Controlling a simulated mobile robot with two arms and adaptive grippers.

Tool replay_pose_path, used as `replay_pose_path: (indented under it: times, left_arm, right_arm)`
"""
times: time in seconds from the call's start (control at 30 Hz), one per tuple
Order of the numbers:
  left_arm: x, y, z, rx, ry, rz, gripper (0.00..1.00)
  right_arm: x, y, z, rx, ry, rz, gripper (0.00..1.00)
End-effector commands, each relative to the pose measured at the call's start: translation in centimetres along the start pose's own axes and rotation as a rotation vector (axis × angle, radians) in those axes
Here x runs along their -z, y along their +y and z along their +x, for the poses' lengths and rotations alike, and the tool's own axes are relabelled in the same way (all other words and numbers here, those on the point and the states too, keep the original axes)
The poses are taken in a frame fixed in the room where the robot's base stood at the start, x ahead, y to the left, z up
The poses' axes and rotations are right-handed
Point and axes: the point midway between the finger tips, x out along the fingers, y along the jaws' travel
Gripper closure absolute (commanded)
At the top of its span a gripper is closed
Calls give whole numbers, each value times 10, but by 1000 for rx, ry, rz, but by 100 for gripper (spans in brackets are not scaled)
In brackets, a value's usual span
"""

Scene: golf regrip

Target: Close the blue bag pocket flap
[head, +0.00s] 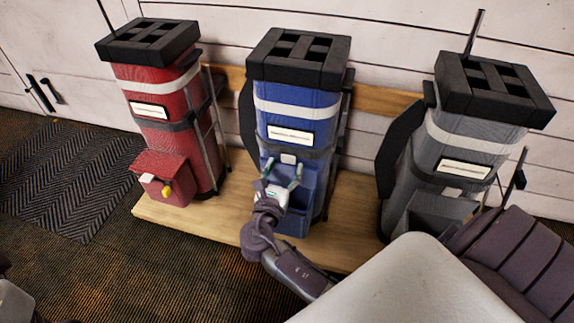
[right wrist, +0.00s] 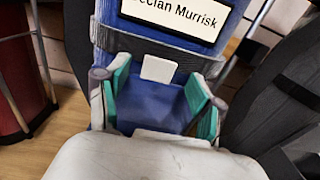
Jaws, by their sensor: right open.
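The blue bag (head: 298,108) stands upright in the middle of a wooden platform. Its pocket (head: 294,220) is low on the front. The blue flap (right wrist: 155,104) seems to stand raised against the bag, with a white square tab (head: 288,158) near its top; the tab also shows in the right wrist view (right wrist: 158,68). My right gripper (head: 283,172) is open in front of the flap, its green-padded fingers on either side of it. I cannot tell whether they touch it. My gripper's body hides part of the pocket. My left gripper is not in view.
A red bag (head: 160,128) with a small front pocket stands at left. A grey bag (head: 455,150) with an open pocket stands at right. All rest on the wooden platform (head: 225,225) by a white wall. Dark carpet lies in front at left.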

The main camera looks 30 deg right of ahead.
Motion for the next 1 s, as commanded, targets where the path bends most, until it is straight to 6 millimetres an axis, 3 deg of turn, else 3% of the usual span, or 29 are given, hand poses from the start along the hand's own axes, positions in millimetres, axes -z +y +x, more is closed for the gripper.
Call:
replay_pose_path:
  times: [0.2,0.57,0.9,1.0]
  left_arm:
    - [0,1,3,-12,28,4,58]
    - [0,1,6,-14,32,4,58]
    - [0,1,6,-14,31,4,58]
    - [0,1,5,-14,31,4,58]
  right_arm:
    - [1,0,26,0,0,0,33]
    - [0,0,30,-1,1,0,33]
    - [0,0,30,-1,1,0,88]
    - [0,0,30,-1,1,0,100]
